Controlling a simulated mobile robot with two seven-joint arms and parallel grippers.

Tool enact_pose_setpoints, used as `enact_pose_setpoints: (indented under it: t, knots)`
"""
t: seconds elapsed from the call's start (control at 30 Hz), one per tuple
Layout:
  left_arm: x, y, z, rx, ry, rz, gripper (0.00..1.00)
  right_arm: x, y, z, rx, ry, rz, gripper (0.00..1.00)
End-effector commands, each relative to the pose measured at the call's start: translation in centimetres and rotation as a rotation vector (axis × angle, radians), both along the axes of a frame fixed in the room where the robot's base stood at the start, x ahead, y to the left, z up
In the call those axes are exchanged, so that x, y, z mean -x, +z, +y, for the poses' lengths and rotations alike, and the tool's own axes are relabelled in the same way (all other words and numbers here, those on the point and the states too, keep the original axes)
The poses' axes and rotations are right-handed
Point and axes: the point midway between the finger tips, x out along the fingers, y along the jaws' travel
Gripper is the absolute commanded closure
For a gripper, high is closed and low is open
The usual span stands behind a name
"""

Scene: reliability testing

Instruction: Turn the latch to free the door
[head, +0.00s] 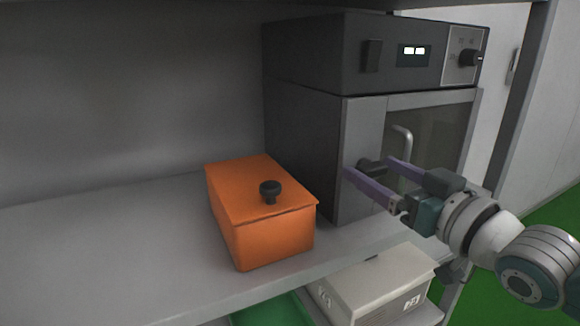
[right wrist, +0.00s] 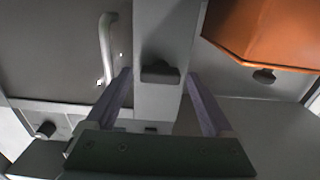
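A dark latch (head: 372,166) sits on the grey front panel of a dark box-shaped appliance (head: 305,130). To its right is the glazed door (head: 432,140) with a curved handle (head: 403,140); the door looks closed. My right gripper (head: 369,168) is open, its two purple fingers pointing at the panel. In the right wrist view the latch (right wrist: 160,72) lies between the fingertips, with a visible gap on both sides. Whether the fingertips reach past the latch's front is hard to tell. My left gripper is not in view.
An orange lidded box (head: 275,240) with a black knob stands on the shelf (head: 110,250) left of the appliance. A pale box (head: 375,285) sits on a lower level. The shelf's left part is clear. A control dial (head: 468,58) is above the door.

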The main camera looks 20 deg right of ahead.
Motion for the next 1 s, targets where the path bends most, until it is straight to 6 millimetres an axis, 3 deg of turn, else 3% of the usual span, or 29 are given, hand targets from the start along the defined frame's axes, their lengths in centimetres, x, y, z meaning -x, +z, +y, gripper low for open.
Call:
enact_pose_setpoints:
  t: [0.07,0.7,1.0]
  knots:
    - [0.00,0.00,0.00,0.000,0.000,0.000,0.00,0.01,0.00,0.00,0.000,0.000,0.000,0.23]
    - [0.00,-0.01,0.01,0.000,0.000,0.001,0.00,0.03,0.02,0.00,0.000,0.000,-0.001,0.95]
    - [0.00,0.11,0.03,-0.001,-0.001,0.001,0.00,0.02,0.06,0.02,0.036,0.000,-0.004,0.96]
